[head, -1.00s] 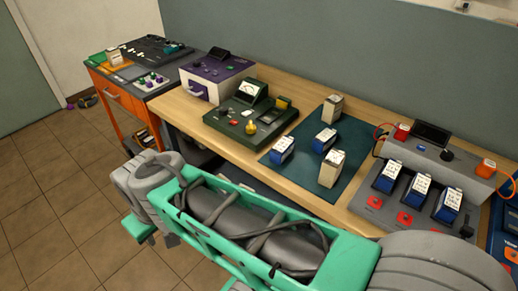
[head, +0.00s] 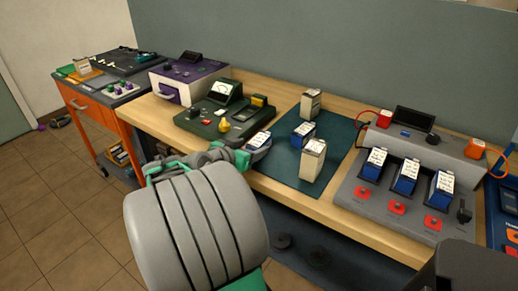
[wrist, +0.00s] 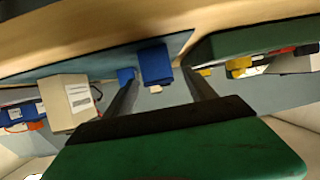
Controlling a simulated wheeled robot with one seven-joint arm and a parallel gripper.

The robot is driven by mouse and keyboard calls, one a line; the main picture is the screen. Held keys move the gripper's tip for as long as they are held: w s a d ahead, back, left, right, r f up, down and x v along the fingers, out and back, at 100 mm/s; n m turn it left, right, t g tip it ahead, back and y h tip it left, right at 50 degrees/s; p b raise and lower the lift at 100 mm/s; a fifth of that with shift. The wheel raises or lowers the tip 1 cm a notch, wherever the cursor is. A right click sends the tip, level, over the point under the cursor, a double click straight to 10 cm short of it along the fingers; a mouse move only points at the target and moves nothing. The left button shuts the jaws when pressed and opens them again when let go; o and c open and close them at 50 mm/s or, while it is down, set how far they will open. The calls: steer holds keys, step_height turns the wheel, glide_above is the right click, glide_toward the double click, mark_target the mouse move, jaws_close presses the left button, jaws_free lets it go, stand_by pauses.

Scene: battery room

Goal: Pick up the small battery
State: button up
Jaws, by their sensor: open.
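Two small blue batteries with pale tops stand on the dark teal mat (head: 288,172): a nearer-left one (head: 260,140) and one in the middle (head: 303,134). Two taller beige batteries stand there too, at the back (head: 310,103) and at the front (head: 312,162). My gripper (wrist: 160,76) is open, its two dark fingers apart. In the wrist view one blue battery (wrist: 155,62) shows between and beyond the fingertips; contact cannot be told. The other blue battery (wrist: 125,75) is behind the left finger, and a beige one (wrist: 68,100) is further left. In the head view my arm partly hides the nearer-left battery.
A grey charger (head: 385,200) holding three blue batteries stands right of the mat. A dark green meter box (head: 205,122) is left of it, and a purple-and-white unit (head: 185,80) beyond. An orange cart (head: 85,110) stands at the far left. The wooden bench edge runs in front.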

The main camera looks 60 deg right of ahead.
mark_target(255, 145)
steer(key=x, duration=0.5)
steer(key=shift+s+d+f, duration=0.1)
steer(key=shift+d, duration=0.25)
steer(key=shift+c, duration=0.3)
jaws_close()
